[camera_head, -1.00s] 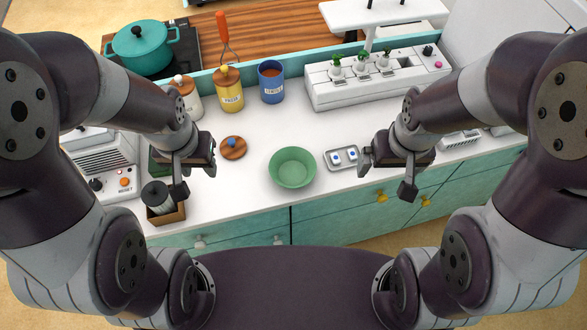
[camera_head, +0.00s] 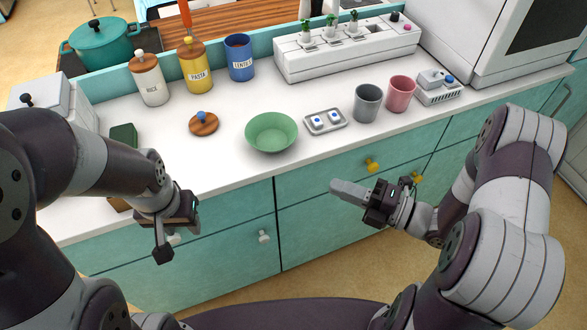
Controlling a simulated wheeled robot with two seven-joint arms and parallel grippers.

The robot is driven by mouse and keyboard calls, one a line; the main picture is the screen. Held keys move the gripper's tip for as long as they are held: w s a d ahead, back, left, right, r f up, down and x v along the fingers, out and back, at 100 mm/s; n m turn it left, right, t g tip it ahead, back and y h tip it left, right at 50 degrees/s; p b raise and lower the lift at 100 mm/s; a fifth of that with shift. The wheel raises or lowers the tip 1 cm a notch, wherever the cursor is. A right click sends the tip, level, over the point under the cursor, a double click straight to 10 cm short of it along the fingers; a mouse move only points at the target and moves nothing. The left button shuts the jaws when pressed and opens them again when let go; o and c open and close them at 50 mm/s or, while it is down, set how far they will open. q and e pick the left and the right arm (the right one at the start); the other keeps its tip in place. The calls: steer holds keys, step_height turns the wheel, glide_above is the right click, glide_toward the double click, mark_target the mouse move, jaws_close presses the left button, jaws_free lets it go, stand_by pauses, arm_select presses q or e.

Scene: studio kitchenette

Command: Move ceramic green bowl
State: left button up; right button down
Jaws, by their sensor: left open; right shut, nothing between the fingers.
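The green bowl (camera_head: 271,133) stands upright and empty on the white counter, close to its front edge. My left gripper (camera_head: 181,237) is open and empty, in front of the counter's edge, to the left of the bowl and lower in the picture. My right gripper (camera_head: 345,189) is shut with nothing in it. It is in front of the teal drawers, to the right of the bowl and lower in the picture. Neither gripper touches the bowl.
A small tray (camera_head: 325,122) with two white-and-blue pieces lies right of the bowl, then a grey cup (camera_head: 367,103) and a pink cup (camera_head: 401,94). A wooden lid (camera_head: 204,124) lies left. Canisters (camera_head: 196,67) and a white planter (camera_head: 347,52) stand behind.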

mark_target(287, 145)
steer(key=x, duration=0.4)
steer(key=w+d+x, duration=0.1)
steer(key=x, duration=0.3)
steer(key=w+p+x, duration=0.1)
steer(key=x, duration=0.3)
steer(key=shift+w, duration=0.2)
steer(key=shift+w+f, duration=0.1)
steer(key=shift+w, duration=0.35)
steer(key=w+b, duration=0.1)
steer(key=w+a, duration=0.1)
steer(key=w, duration=0.1)
steer(key=shift+f+b, duration=0.1)
steer(key=shift+b, duration=0.25)
steer(key=shift+w, duration=0.15)
steer(key=shift+d, duration=0.1)
